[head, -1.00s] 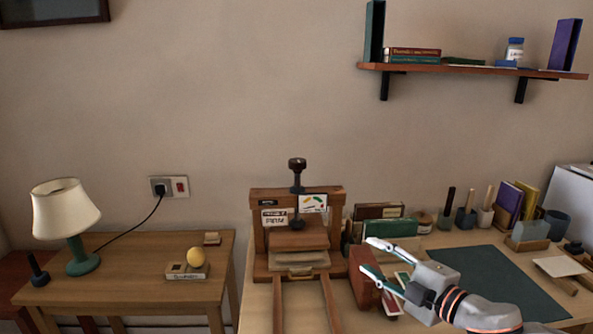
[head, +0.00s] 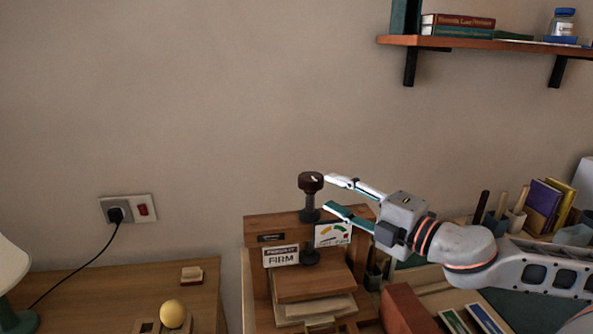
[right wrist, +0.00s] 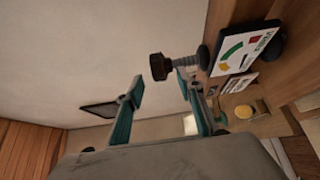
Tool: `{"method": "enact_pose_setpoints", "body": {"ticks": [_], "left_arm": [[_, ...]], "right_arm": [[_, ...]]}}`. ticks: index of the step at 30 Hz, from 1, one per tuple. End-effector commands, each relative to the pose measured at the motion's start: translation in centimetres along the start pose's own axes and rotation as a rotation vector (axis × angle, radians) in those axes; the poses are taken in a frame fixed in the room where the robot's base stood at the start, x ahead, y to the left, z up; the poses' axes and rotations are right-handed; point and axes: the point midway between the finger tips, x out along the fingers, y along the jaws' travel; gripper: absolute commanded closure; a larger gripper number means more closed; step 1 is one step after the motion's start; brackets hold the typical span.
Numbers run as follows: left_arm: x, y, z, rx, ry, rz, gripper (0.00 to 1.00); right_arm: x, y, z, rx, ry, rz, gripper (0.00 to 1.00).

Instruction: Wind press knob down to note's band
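The wooden book press (head: 262,222) stands on the desk. Its dark round knob (head: 311,182) tops a vertical screw above the crossbeam. A note card (head: 281,256) on the beam reads "FIRM" in its lower line. Beside it is a dial card (head: 332,235) with coloured bands, partly behind my right gripper. My right gripper (head: 328,192) is open just right of the knob, its fingers pointing left towards it. In the right wrist view the knob (right wrist: 160,66) lies beyond the open fingers, not between them. The dial card (right wrist: 245,48) shows there too. My left gripper is not in view.
A side table (head: 85,295) stands at the left with a yellow ball (head: 173,314). A wall shelf (head: 470,42) is at upper right. Books (head: 548,203) and holders stand right of the press, behind my arm. The wall space above the knob is clear.

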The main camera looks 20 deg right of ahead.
Motion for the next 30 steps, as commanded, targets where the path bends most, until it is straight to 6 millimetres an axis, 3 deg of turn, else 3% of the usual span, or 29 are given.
{"method": "enact_pose_setpoints", "body": {"ticks": [12,30], "left_arm": [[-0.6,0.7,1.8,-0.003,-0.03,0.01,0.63],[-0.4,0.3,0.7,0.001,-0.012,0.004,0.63]], "right_arm": [[1.1,0.0,0.2,0.003,-0.004,0.003,0.63],[4.7,0.2,0.1,0.003,-0.003,0.005,0.63]]}}
